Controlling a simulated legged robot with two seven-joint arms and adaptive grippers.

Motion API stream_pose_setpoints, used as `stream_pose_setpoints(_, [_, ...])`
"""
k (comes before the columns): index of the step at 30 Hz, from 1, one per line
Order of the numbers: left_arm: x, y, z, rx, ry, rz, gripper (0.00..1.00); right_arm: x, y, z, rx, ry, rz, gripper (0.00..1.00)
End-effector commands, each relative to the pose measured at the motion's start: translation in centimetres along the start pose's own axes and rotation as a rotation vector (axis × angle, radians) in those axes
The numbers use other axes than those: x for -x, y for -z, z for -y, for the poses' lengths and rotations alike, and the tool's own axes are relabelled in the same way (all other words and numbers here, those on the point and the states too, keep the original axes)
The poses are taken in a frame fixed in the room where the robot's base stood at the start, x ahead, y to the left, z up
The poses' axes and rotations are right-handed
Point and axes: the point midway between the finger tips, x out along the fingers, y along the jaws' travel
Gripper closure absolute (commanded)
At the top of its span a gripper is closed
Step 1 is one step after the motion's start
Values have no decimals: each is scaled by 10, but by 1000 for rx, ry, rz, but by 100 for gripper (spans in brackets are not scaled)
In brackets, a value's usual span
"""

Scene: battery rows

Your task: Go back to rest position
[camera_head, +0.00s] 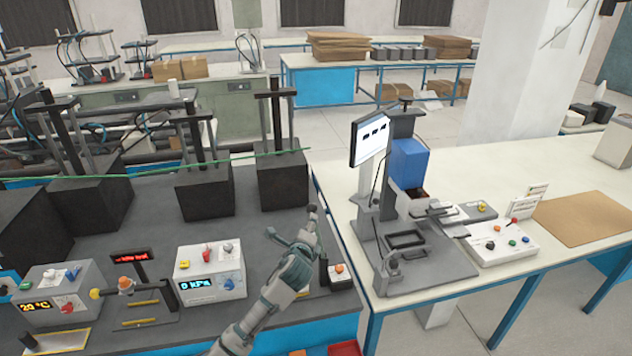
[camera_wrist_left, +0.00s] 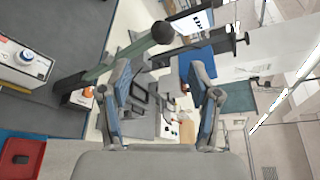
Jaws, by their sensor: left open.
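My left arm rises from the bottom of the head view, and its gripper (camera_head: 306,240) is above the right end of the dark bench (camera_head: 150,215). In the left wrist view this gripper (camera_wrist_left: 160,78) has its two fingers spread wide, with nothing held between them. A lever with a dark ball knob (camera_wrist_left: 163,31) stands just beyond the fingers; the knob also shows in the head view (camera_head: 312,209). Whether the gripper touches the lever cannot be told. My right gripper is in neither view.
The pressure box (camera_head: 209,275) and temperature box (camera_head: 60,292) stand on the dark bench left of the arm. A press station with a blue block (camera_head: 409,163) stands on the pale table (camera_head: 560,160) to the right. A red tray (camera_wrist_left: 20,160) is at lower left in the wrist view.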

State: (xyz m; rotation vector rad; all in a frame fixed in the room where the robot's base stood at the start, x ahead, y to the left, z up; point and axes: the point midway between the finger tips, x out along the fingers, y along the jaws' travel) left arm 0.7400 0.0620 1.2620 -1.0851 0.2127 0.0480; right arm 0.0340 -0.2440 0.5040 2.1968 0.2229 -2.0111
Motion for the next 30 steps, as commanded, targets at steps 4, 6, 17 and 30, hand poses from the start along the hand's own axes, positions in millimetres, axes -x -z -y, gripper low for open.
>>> stream_pose_setpoints(4, [9, 17, -32, 95, -48, -30, 38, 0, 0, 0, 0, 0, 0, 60])
stream_pose_setpoints(6, [21, 34, -68, 210, -108, -56, 38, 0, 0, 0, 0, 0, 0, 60])
stream_pose_setpoints(17, [187, 104, -301, 1078, -624, 14, 38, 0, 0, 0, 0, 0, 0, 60])
stream_pose_setpoints(30, [368, 104, -412, 1586, -982, 384, 38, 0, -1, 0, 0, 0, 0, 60])
